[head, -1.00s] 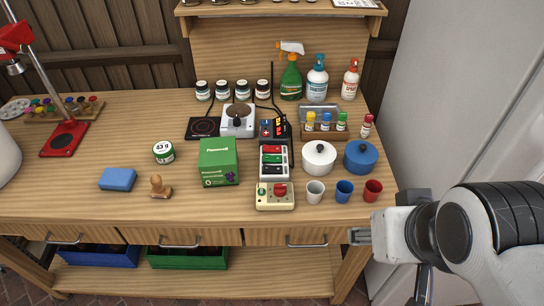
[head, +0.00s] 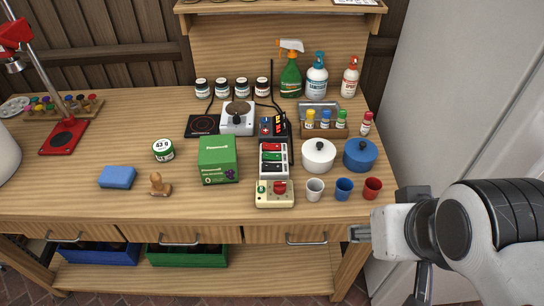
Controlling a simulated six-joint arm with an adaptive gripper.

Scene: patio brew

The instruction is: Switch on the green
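A switch box (head: 273,159) with a white casing stands right of the table's middle. It has a red switch (head: 271,147), a green switch (head: 272,158) and a black switch (head: 272,169), one below another. The frame is too small to tell which way each switch is tipped. My gripper (head: 362,234) is at the table's front right edge, to the right of and nearer than the switch box, touching none of the switches. Its fingers are seen partly from the side, and I cannot tell whether they are open or shut.
A hotplate (head: 238,119) is behind.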

